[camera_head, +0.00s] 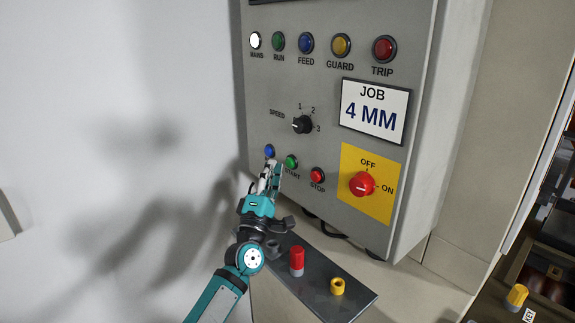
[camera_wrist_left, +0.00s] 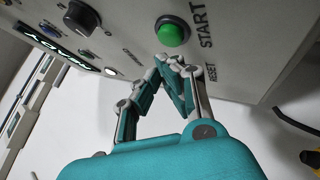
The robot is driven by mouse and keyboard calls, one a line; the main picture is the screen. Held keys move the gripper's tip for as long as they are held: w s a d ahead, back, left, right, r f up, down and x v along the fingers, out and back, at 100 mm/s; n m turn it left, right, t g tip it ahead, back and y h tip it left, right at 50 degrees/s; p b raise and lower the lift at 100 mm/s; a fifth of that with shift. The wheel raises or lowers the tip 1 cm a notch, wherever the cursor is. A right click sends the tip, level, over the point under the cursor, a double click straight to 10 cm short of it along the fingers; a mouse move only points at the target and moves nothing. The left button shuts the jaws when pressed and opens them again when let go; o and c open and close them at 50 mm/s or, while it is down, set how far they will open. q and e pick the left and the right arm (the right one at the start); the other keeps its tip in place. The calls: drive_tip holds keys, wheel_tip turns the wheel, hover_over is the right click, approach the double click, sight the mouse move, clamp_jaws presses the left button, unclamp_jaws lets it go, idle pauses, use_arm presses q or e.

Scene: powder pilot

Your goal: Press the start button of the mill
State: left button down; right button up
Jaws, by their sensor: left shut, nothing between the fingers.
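The mill's grey control panel (camera_head: 322,97) stands upright in front of me. Its green START button (camera_head: 291,161) sits between a blue button (camera_head: 269,151) and the red STOP button (camera_head: 317,175). My left gripper (camera_head: 273,167) is shut and empty, with its fingertips close to the panel between the blue and green buttons. In the left wrist view the green button (camera_wrist_left: 171,33) is clear, just above the fingertips (camera_wrist_left: 172,62) and beside its START label. The RESET label shows there too, but the blue button is hidden behind the fingers. I cannot tell whether the fingertips touch the panel.
A speed knob (camera_head: 302,124) and a red rotary switch (camera_head: 362,184) on a yellow plate are nearby. The MAINS lamp (camera_head: 255,41) is white. Below, a dark plate (camera_head: 318,299) holds a red-and-grey piece (camera_head: 297,261) and a yellow ring (camera_head: 337,286).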

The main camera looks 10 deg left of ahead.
idle(0.4)
use_arm(q)
drive_tip(key=shift+w+d+b, duration=0.3)
drive_tip(key=shift+w, duration=0.05)
